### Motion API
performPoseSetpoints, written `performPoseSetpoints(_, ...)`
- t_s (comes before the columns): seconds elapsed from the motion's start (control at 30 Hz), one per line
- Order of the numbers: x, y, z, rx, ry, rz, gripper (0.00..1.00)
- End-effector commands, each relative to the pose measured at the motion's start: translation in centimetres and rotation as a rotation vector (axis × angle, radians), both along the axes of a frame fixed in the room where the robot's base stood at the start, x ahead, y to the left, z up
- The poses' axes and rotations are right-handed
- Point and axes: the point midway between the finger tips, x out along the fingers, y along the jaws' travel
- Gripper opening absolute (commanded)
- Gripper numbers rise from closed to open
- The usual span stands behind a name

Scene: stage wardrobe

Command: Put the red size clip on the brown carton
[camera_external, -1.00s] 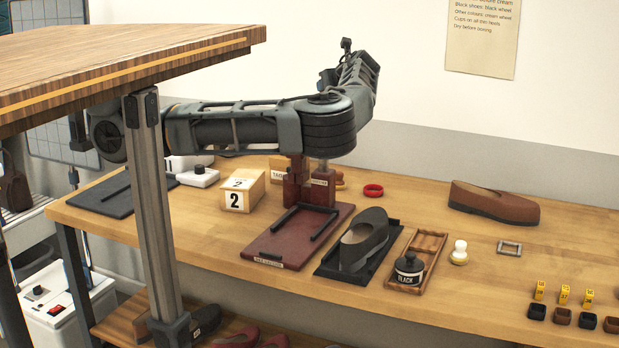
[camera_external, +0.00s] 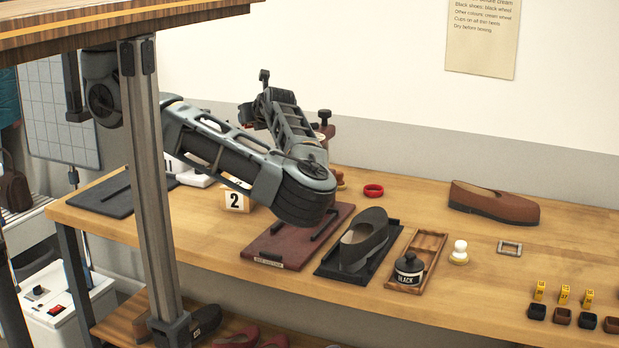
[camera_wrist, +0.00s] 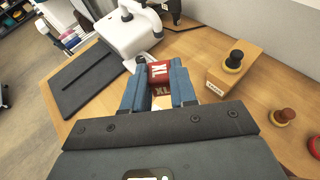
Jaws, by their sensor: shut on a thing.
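The red size clip (camera_wrist: 159,73), marked XL in white, is between the two blue-grey fingers of my gripper (camera_wrist: 158,86) in the wrist view. The gripper is shut on it. A small pale patch shows below the clip; I cannot tell what it belongs to. A tan box marked 2 (camera_external: 237,201) stands on the bench, partly behind my arm. I cannot tell whether it is the brown carton; no other carton is plain to see.
The wrist view shows a dark mat (camera_wrist: 90,82), a white device (camera_wrist: 125,35) and a labelled wooden block (camera_wrist: 238,77) with a black knob. A dark red board (camera_external: 283,243), a dark shoe (camera_external: 364,240) and a red ring (camera_external: 373,190) are on the bench.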

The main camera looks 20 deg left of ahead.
Motion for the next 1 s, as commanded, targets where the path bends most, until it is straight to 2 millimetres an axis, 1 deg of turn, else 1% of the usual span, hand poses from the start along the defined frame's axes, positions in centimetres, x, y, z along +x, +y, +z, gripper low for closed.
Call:
performPoseSetpoints(0.03,-1.1,0.4,-0.5,0.009,0.000,-0.018,0.00)
performPoseSetpoints(0.2,-4.1,1.4,-3.3,0.003,0.000,-0.071,0.00)
performPoseSetpoints(0.3,-5.3,1.9,-4.2,0.000,-0.001,-0.092,0.00)
performPoseSetpoints(0.4,-6.0,2.2,-4.7,-0.003,-0.001,-0.103,0.00)
performPoseSetpoints(0.47,-6.2,2.3,-5.2,-0.004,0.000,-0.108,0.00)
performPoseSetpoints(0.53,-6.2,2.3,-6.2,-0.002,0.002,-0.111,0.00)
performPoseSetpoints(0.7,-6.2,2.3,-9.3,-0.003,0.002,-0.111,0.00)
performPoseSetpoints(0.8,-6.2,2.3,-10.6,-0.004,0.000,-0.110,0.00)
performPoseSetpoints(1.0,-6.2,2.3,-12.0,-0.004,-0.001,-0.110,0.00)
